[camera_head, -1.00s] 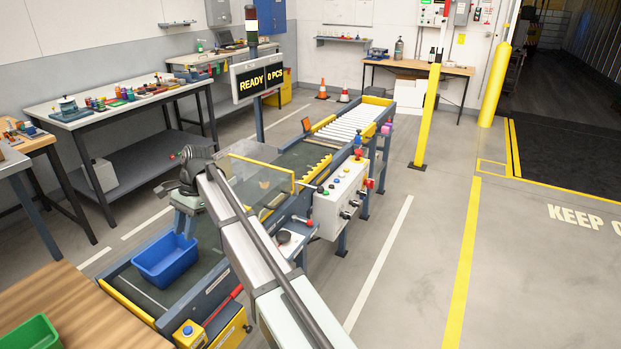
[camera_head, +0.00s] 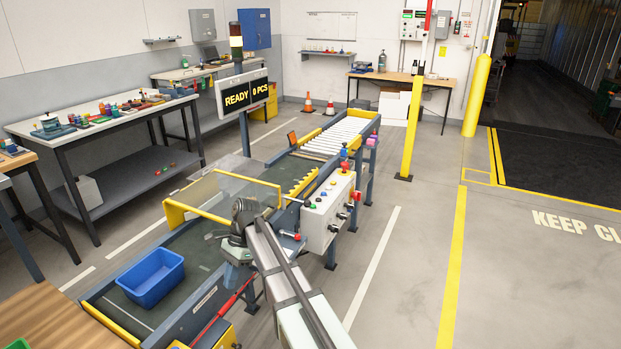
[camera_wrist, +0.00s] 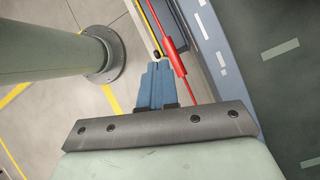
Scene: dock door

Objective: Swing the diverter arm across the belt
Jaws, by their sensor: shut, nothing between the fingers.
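A red rod with a thicker red sleeve, which looks like the diverter arm (camera_head: 222,314), lies along the near side of the conveyor, not across the belt (camera_head: 190,246). In the wrist view the red rod (camera_wrist: 176,58) runs beside the grey-blue belt frame. My gripper (camera_head: 236,276) points down by the belt's near edge, close to the rod's far end. In the wrist view my gripper (camera_wrist: 158,68) shows its blue fingers together and empty, just left of the red sleeve. I cannot tell whether they touch it.
A blue bin (camera_head: 151,277) sits on the belt. A clear guard with a yellow frame (camera_head: 250,181) spans the belt behind my gripper. A control box (camera_head: 328,210) with buttons stands to the right. A grey-green post (camera_wrist: 60,55) is left in the wrist view.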

